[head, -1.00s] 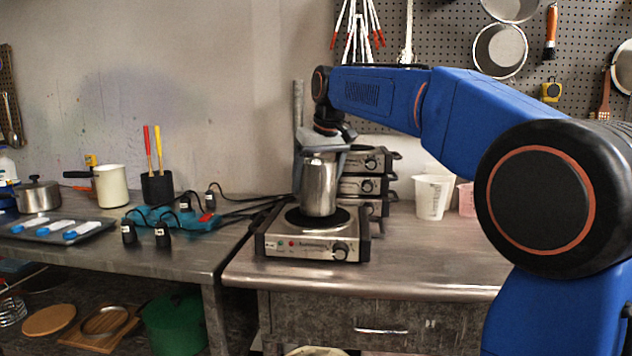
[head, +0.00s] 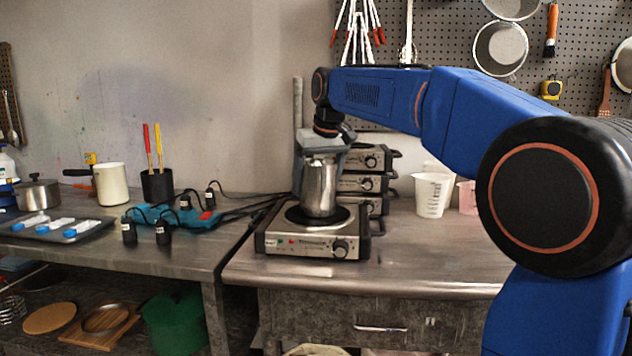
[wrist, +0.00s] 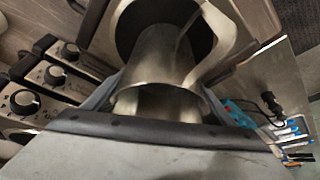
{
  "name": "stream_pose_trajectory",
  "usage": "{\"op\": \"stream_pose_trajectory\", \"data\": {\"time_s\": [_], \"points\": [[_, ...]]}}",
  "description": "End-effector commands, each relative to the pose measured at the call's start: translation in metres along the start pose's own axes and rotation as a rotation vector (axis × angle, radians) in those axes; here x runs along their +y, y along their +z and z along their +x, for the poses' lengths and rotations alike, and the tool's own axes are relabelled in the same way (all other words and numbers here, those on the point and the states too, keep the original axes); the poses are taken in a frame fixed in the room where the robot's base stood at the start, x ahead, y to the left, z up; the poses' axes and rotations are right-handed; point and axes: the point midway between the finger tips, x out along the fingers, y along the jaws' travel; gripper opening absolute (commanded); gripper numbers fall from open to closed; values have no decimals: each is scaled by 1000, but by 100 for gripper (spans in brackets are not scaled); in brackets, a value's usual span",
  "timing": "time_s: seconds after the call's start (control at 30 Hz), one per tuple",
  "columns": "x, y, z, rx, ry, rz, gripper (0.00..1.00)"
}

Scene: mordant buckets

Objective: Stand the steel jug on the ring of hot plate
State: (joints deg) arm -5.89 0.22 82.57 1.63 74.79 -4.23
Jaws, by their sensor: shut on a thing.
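The steel jug (head: 319,188) is upright over the dark ring of the front hot plate (head: 312,245). Its base looks to be on or just above the ring; I cannot tell whether it touches. My gripper (head: 322,160) is above the jug and shut on its upper part. In the wrist view the jug (wrist: 162,70) lies between the fingers, with its handle (wrist: 222,40) to the right. The dark ring (wrist: 130,25) shows behind the jug there. The gripper hides part of the jug's top.
Several stacked hot plates (head: 365,186) stand just behind and right of the front one. A blue power strip (head: 180,217) with black plugs and cables lies left. The front right of the bench is clear.

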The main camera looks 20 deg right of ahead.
Motion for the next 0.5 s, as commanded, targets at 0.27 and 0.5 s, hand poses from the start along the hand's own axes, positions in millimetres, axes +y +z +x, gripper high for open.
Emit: {"op": "stream_pose_trajectory", "data": {"time_s": [0.27, 0.5], "points": [[0, 0, -1, 2, 0, 0, 87], [0, 0, 0, 1, 0, 0, 100]]}}
